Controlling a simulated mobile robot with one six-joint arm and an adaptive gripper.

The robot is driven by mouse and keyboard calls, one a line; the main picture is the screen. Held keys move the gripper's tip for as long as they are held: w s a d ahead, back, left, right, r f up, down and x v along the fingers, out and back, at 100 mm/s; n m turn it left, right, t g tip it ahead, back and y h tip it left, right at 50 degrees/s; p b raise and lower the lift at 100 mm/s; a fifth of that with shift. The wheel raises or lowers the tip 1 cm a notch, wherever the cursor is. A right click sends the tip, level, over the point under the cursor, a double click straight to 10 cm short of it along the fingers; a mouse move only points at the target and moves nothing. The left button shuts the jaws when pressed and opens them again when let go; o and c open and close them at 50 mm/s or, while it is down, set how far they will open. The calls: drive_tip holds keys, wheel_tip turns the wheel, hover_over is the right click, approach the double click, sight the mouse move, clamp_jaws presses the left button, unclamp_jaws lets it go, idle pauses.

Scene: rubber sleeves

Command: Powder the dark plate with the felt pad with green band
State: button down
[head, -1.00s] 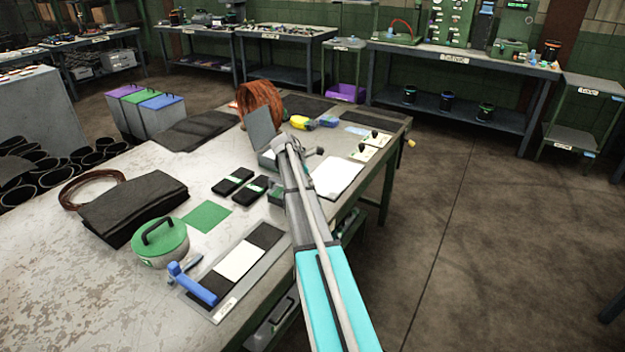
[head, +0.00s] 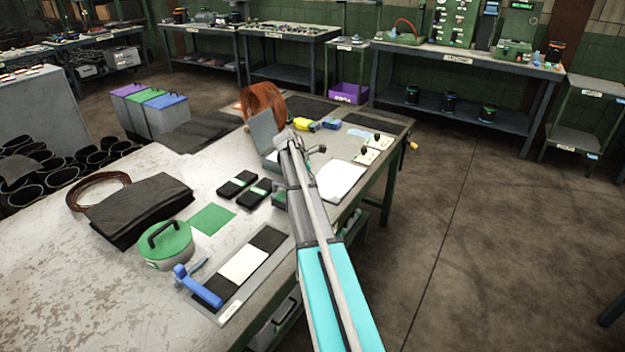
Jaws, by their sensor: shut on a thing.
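Two black pads with green bands, a left one (head: 237,184) and a right one (head: 259,192), lie side by side mid-bench. A dark green-and-black thing (head: 279,198) beside my arm is mostly hidden; I cannot tell what it is. A grey board (head: 235,309) at the near edge bears a long dark plate (head: 268,240) with a white piece (head: 243,263) across its middle. I cannot tell whether this is the task's dark plate; dark flat sheets (head: 380,122) also lie at the far end.
A round tin with green lid (head: 166,247), a blue-handled tool (head: 197,287) and a green square (head: 212,219) surround the board. A black folded cloth (head: 140,210) lies left. An open grey box (head: 265,135) and a copper-coloured coil (head: 263,103) stand beyond. Floor at right is clear.

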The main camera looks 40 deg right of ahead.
drive_tip(key=shift+r+p, duration=1.25)
drive_tip(key=shift+r, duration=0.3)
drive_tip(key=shift+r, duration=0.1)
drive_tip(key=shift+r+p, duration=1.4)
drive_tip(key=shift+p, duration=0.1)
drive_tip(key=shift+s, duration=0.15)
